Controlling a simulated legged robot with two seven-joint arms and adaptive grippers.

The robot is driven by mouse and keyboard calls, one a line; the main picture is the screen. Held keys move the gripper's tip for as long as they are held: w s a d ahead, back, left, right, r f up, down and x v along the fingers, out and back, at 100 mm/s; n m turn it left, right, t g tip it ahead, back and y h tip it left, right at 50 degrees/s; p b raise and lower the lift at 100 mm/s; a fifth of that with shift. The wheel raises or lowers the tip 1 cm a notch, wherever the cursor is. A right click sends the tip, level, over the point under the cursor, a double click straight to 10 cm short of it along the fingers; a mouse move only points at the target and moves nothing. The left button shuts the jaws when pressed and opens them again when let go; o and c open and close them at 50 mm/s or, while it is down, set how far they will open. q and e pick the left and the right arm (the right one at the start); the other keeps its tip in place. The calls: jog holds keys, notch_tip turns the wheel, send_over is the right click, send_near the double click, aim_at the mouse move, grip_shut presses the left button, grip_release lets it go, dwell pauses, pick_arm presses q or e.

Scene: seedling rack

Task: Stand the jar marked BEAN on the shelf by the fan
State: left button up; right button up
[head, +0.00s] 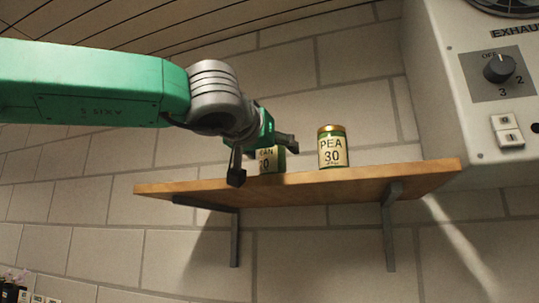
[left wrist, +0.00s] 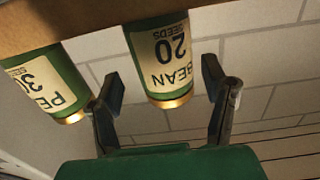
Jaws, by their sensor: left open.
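The BEAN jar (head: 268,161) is green with a cream label and stands upright on the wooden shelf (head: 418,174), partly hidden by my left gripper (head: 263,160). The left wrist view, turned upside down, shows its label reading BEAN 20 (left wrist: 165,60) and its gold lid. My left gripper is open, with one finger on each side of the jar in that view and clear gaps beside it. I cannot tell how deep the jar sits between the fingers. My right gripper is not in view.
A PEA 30 jar (head: 332,148) stands to the right of the BEAN jar, close to one finger in the left wrist view (left wrist: 45,85). The white exhaust fan box (head: 450,110) hangs at the shelf's right end. The shelf between PEA and the box is clear.

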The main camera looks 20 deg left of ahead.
pick_arm(q)
jog(key=s+b, duration=0.1)
jog(key=s, duration=1)
jog(key=shift+s+a, duration=0.15)
jog(key=shift+s, duration=0.05)
jog(key=shift+a, duration=0.1)
